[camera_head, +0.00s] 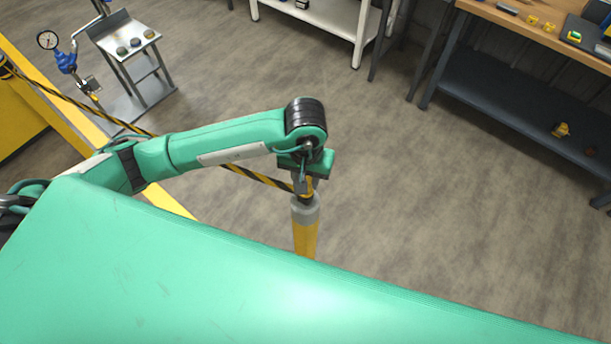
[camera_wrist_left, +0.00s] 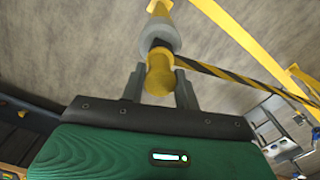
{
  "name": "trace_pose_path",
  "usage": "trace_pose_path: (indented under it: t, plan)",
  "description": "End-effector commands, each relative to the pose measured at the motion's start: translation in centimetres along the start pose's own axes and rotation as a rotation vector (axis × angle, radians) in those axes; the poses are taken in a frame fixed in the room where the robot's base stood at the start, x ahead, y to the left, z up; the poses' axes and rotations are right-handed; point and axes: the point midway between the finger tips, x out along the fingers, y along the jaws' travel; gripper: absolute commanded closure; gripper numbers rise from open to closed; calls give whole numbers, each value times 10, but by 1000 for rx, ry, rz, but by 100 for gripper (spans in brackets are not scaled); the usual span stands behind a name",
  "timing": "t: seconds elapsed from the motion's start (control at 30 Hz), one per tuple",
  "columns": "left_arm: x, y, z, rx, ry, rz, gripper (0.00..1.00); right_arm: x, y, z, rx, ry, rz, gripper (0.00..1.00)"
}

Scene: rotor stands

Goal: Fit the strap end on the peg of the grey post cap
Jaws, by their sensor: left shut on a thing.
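The yellow post (camera_head: 305,238) stands upright with a grey cap (camera_head: 305,211) on top. The grey cap also shows in the wrist view (camera_wrist_left: 157,32). A black-and-yellow strap (camera_head: 255,177) runs from the far left to the cap. My left gripper (camera_head: 303,187) points down just above the cap. In the wrist view its two grey fingers (camera_wrist_left: 159,78) are shut on the yellow strap end (camera_wrist_left: 158,76). The black part of the strap end lies against or very close to the cap. The peg is hidden, so I cannot tell whether the end sits on it.
A yellow rail (camera_head: 75,113) runs along the left. A gauge stand (camera_head: 66,62) and a small metal table (camera_head: 123,36) are at the upper left. A workbench (camera_head: 520,85) is at the upper right. The floor (camera_head: 400,190) right of the post is clear.

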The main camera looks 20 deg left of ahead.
Motion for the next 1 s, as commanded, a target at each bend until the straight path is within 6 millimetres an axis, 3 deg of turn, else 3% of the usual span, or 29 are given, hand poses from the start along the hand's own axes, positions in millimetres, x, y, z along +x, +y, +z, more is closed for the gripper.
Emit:
trace_pose_path:
  t: [0.4, 0.43, 0.53, 0.57, 0.87, 1.0]
  plan:
    - [5, 0, 0, 0, 1, 0, 100, 7, 2, 1, 0, -1, 2, 64]
    - [4, 0, 0, 0, 1, 0, 65, 6, 2, 1, 0, -1, 2, 64]
    - [4, 0, 0, 0, 1, 0, 45, 6, 2, 1, 1, -1, 2, 64]
    - [4, 0, 0, 0, 1, 0, 43, 6, 2, 1, 1, -1, 2, 64]
    - [3, 0, 0, 0, 1, 0, 43, 7, 0, 1, 2, 0, 1, 64]
    - [-7, 0, -1, 0, 3, 1, 43, 12, -1, 1, 2, 0, -1, 64]
